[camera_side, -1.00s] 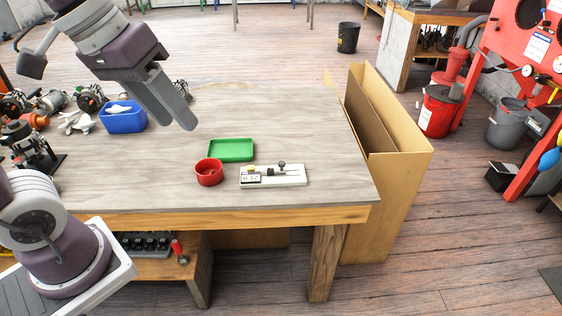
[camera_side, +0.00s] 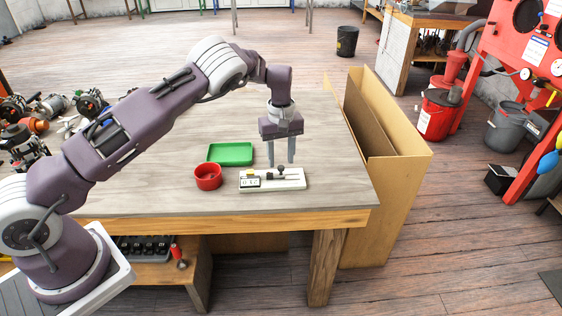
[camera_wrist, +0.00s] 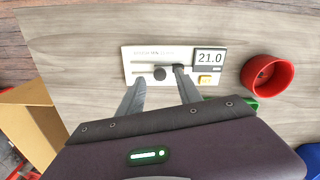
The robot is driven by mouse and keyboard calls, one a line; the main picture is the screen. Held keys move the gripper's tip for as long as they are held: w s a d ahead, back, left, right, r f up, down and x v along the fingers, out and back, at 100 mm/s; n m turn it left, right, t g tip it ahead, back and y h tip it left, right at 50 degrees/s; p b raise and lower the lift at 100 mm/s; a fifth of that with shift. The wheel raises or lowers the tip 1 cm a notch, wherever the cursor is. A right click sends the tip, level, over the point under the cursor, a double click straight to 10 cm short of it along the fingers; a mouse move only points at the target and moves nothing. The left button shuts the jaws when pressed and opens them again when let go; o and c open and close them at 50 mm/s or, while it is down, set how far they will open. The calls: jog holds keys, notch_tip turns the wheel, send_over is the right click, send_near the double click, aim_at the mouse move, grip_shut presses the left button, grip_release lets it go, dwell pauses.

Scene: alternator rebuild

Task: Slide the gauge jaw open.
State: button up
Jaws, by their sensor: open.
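The gauge (camera_side: 293,185) is a white flat block near the table's front right, with a digital display at its left end in the side view. In the wrist view the gauge (camera_wrist: 145,54) shows a display (camera_wrist: 209,58) reading 21.0, a yellow button (camera_wrist: 209,80) and a slot. A dark round knob (camera_wrist: 159,73) stands at the slot, with a second dark piece (camera_wrist: 178,69) closer to the display. My gripper (camera_side: 281,162) points down over the gauge, fingers apart and empty. In the wrist view my gripper (camera_wrist: 158,76) has its fingertips either side of the round knob; contact cannot be told.
A red round bowl (camera_side: 208,182) stands just left of the gauge. A green tray (camera_side: 230,153) lies behind them. A tall open cardboard box (camera_side: 410,190) stands beyond the table's right edge.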

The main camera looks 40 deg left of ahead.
jog(key=shift+f, duration=0.95)
jog(key=shift+c, duration=0.4)
grip_shut()
